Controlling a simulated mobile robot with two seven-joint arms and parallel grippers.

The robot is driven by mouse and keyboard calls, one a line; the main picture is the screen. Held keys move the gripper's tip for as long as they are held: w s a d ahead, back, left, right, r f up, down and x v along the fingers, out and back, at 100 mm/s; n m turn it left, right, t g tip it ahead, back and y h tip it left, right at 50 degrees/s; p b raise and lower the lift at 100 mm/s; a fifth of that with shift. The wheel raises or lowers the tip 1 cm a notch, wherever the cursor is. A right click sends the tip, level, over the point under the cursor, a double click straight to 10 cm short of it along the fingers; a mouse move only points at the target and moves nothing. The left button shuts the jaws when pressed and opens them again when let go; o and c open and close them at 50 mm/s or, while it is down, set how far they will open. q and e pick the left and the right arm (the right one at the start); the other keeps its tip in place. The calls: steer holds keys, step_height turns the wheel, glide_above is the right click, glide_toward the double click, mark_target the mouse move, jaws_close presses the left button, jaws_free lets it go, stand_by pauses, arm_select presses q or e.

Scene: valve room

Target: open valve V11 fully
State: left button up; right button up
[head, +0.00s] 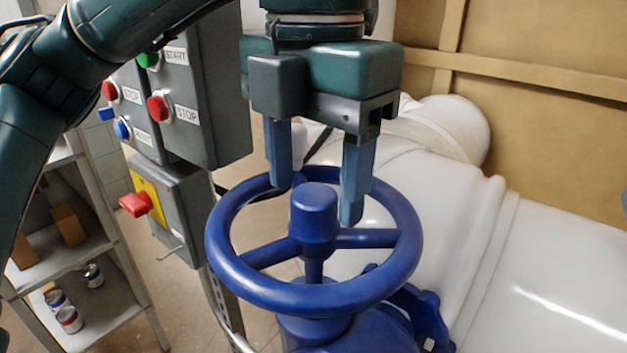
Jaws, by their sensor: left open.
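A blue handwheel (313,295) with spokes and a raised round hub (314,212) sits on a blue valve body (365,335) in the lower middle of the head view. No V11 label shows on it. My right gripper is not in the picture.
Grey control boxes (200,90) with red, green and blue buttons stand to the left. A grey box with a red switch (137,204) hangs below them. A shelf (95,285) with cans is at far left. Large white pipes (540,260) fill the right.

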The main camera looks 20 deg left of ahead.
arm_select(q)
step_height(320, 180, up, 3)
steer(key=shift+r+p, duration=0.2)
steer(key=shift+p, duration=0.7)
